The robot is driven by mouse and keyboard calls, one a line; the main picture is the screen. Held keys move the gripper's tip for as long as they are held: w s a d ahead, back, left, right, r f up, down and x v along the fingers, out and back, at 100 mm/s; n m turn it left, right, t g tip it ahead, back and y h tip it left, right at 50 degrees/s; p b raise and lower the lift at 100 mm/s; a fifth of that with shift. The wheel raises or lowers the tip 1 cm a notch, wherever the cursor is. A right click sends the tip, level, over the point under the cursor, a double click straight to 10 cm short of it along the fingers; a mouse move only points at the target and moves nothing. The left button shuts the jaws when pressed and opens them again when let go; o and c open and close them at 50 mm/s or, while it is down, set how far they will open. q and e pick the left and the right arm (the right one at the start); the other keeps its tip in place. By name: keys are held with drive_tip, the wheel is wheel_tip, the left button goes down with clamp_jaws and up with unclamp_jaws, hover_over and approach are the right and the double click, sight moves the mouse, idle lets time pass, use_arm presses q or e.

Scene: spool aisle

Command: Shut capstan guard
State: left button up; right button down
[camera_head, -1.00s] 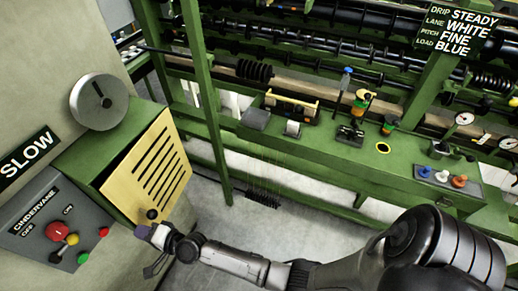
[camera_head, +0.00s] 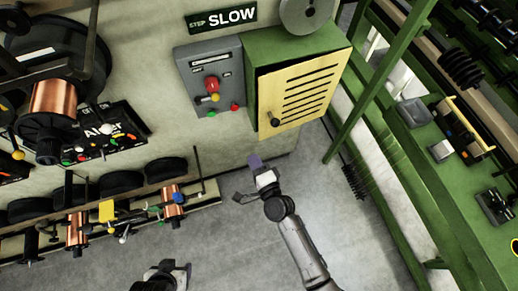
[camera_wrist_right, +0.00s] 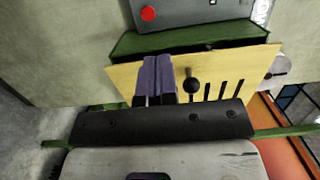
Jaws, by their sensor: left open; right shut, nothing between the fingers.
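The capstan guard appears to be the yellow slotted door (camera_head: 306,90) with a black knob (camera_head: 274,122) on the green wall box (camera_head: 290,45). The door stands ajar; the wrist view shows a dark gap between the yellow door (camera_wrist_right: 225,75) and the green box (camera_wrist_right: 190,38). My right gripper (camera_head: 256,164) has purple fingers and is shut and empty, below and left of the knob. In the right wrist view its fingers (camera_wrist_right: 157,78) overlap the door face, left of the knob (camera_wrist_right: 191,84); contact cannot be told. My left gripper (camera_head: 178,272) is open at the bottom edge, far from the door, partly cut off.
A grey control panel (camera_head: 211,80) with a red button adjoins the box on the left. A shelf with copper spools (camera_head: 172,205) runs along the left wall. A green machine frame (camera_head: 365,85) stands right. Bare floor (camera_head: 235,235) lies between.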

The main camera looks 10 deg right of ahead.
drive_tip(key=s+d+f+b, duration=0.4)
drive_tip(key=s+f, duration=0.3)
drive_tip(key=f, duration=0.1)
drive_tip(key=d+r+m+t+h, duration=0.3)
drive_tip(key=d+r+h, duration=0.15)
drive_tip(key=r, duration=0.45)
drive_tip(key=w+r+p, duration=0.1)
drive_tip(key=w+r, duration=0.1)
drive_tip(key=w, duration=1.1)
drive_tip(key=shift+w, duration=0.4)
drive_tip(key=shift+d, duration=0.1)
